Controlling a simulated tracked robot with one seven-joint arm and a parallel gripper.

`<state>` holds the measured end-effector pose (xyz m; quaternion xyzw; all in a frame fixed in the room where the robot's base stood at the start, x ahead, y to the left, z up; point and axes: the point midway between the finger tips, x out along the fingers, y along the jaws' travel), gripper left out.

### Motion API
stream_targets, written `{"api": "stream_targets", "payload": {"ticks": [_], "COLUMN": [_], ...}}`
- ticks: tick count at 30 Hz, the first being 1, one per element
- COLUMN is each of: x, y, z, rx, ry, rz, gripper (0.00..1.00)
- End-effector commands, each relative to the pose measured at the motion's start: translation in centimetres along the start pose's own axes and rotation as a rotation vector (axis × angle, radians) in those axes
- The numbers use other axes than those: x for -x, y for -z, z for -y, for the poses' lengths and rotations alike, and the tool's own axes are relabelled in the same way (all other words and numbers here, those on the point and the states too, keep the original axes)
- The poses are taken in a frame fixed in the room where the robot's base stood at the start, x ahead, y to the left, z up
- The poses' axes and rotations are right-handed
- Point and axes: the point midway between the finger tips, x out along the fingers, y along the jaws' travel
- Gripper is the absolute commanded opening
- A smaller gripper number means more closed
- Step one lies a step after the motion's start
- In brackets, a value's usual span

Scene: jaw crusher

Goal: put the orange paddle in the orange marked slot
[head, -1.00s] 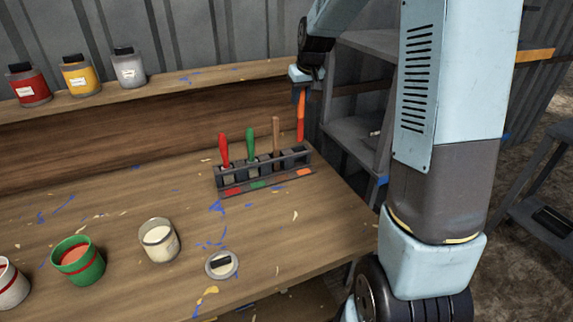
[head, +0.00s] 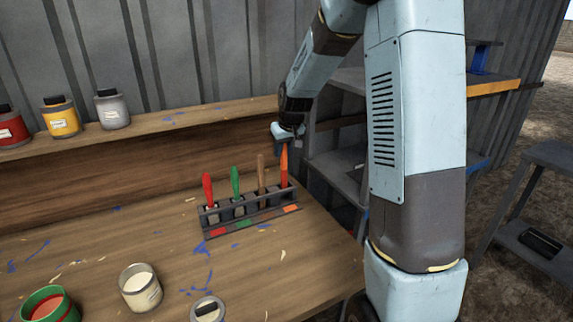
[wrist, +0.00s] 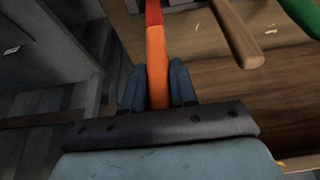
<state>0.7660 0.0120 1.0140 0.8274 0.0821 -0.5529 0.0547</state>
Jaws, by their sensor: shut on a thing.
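The orange paddle (head: 284,165) stands upright at the right end of the dark rack (head: 228,223), in line with the orange mark (head: 290,209) on the rack's front. Its lower end is behind the rack's front bar, so I cannot tell how deep it sits. My gripper (head: 284,145) is shut on the top of the orange paddle from above. In the wrist view the orange handle (wrist: 157,65) runs between the two fingers (wrist: 158,88). Red (head: 208,190), green (head: 236,183) and plain wooden (head: 261,172) paddles stand in the slots to the left.
A white-filled jar (head: 140,288), a green pot (head: 50,304) and a lid (head: 208,309) stand on the front of the bench. Paint jars (head: 60,116) line the back shelf (head: 160,125). A grey shelf unit (head: 335,175) is close on the right.

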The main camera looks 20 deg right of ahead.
Motion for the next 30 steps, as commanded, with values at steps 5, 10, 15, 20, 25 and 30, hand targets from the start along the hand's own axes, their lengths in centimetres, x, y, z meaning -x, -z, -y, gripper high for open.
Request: {"api": "stream_targets", "payload": {"ticks": [5,10,15,20,25,30], "x": [-1.0,-3.0,-3.9,-3.8,-4.0,-4.0], "y": [-0.4,-1.3,-1.6,-1.6,-1.6,-1.6], "z": [0.0,0.1,0.0,0.0,0.0,0.0], "rx": [0.0,0.0,0.0,0.0,0.0,0.0], "ry": [0.0,0.001,0.0,0.0,0.0,0.0], "rz": [0.001,0.003,0.0,-0.001,0.0,0.0], "gripper": [0.0,0.0,0.0,0.0,0.32,0.48]}}
